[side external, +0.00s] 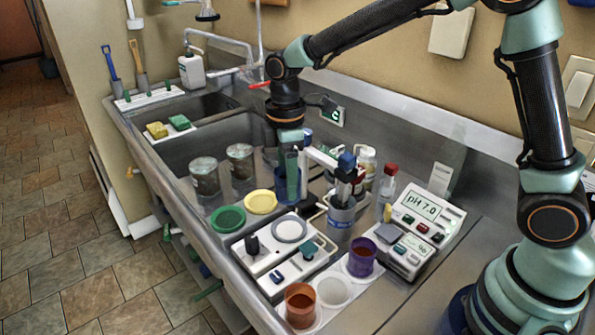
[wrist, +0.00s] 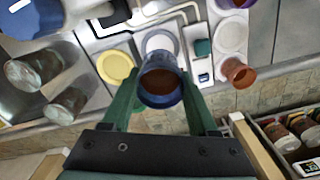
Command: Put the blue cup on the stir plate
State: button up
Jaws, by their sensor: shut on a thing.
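The blue cup (wrist: 160,100) is held between the green fingers of my gripper (wrist: 158,88). In the wrist view its open top faces the camera and shows a brown inside. In the side view my gripper (side external: 290,180) points down, and the cup (side external: 281,181) is largely hidden behind a finger. The stir plate is a white box with a pale round disc (side external: 289,229) and a black knob at one end. In the wrist view the disc (wrist: 160,41) lies just beyond the cup, partly covered by it. The cup appears raised; its exact height is unclear.
A yellow lid (side external: 261,202) and green lid (side external: 228,219) lie left of the stir plate. Two jars (side external: 205,177) stand behind them. A white tray (side external: 334,291) holds a purple cup (side external: 362,256) and an orange cup (side external: 300,304). A pH meter (side external: 418,205) stands right.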

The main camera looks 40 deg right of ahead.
notch_tip(320, 180, down, 9)
dwell(0.5)
jog(key=shift+f, duration=0.15)
jog(key=o, duration=1.4)
